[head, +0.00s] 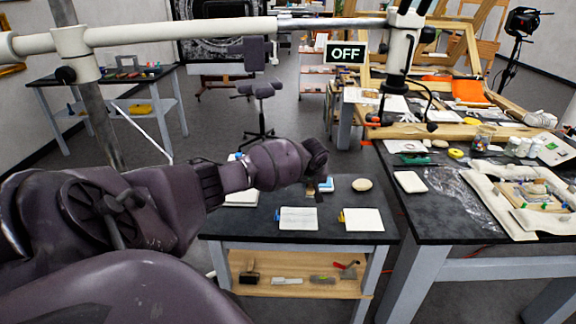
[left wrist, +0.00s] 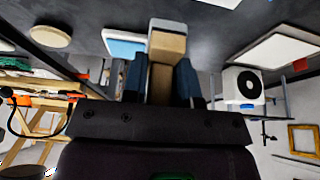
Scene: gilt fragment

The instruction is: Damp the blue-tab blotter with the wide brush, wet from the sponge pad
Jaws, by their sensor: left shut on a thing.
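My left gripper (head: 316,176) is shut on the wide brush (head: 312,188), held over the back of the small dark-topped table. In the left wrist view the brush (left wrist: 166,60) stands between the two blue-grey fingers (left wrist: 160,82), its pale end outward. The blue-and-white sponge pad (head: 326,185) lies just right of the brush; it also shows in the left wrist view (left wrist: 122,45), close beside the brush. Whether they touch, I cannot tell. The blotter with the blue tab (head: 298,218) lies flat at the table's front left. My right gripper is out of view.
A second white blotter (head: 363,220) with a yellow tab lies to the right. A round cream disc (head: 361,184) lies behind it. A white flat piece (head: 240,198) lies partly behind my left arm. A larger, cluttered workbench (head: 420,214) stands at the right.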

